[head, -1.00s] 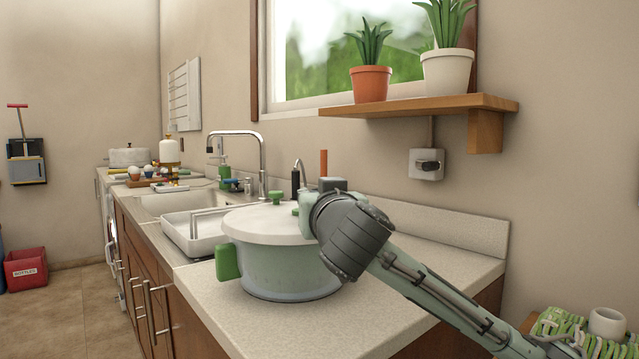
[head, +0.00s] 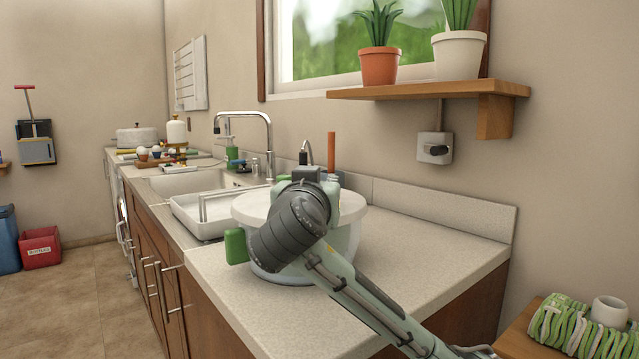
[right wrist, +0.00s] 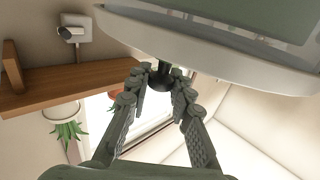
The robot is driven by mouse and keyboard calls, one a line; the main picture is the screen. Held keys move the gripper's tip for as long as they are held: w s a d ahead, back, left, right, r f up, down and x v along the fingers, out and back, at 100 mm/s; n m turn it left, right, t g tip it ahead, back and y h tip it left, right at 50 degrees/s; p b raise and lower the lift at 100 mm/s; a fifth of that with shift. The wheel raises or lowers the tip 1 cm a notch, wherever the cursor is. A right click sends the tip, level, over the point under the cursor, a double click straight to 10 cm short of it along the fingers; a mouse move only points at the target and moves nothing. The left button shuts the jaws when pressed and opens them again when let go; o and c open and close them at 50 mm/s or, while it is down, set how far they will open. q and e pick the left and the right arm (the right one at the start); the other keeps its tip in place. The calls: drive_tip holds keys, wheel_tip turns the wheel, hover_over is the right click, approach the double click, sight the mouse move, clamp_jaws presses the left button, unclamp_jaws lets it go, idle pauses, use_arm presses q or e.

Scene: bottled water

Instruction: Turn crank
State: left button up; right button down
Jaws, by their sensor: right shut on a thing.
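A round white tub (head: 345,240) with a pale lid (head: 248,207) and a green side handle (head: 235,246) stands on the counter. My right gripper (head: 322,184) is over the lid, with my wrist in front of it hiding much of the lid. In the right wrist view, the fingers of my right gripper (right wrist: 165,88) close around a small dark knob (right wrist: 163,78) beside the white rim (right wrist: 215,55). I cannot see clearly how the knob joins a crank. A brown upright rod (head: 331,155) shows behind my gripper. My left gripper is out of view.
The counter (head: 430,245) is clear to the right of the tub. A white dish tray (head: 190,222) and a sink with a faucet (head: 268,150) lie to its left. A wooden shelf (head: 420,92) with two potted plants hangs above.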

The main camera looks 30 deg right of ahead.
drive_tip(key=c, duration=1.3)
unclamp_jaws()
drive_tip(key=v, duration=1.2)
drive_tip(key=shift+w+d, duration=0.1)
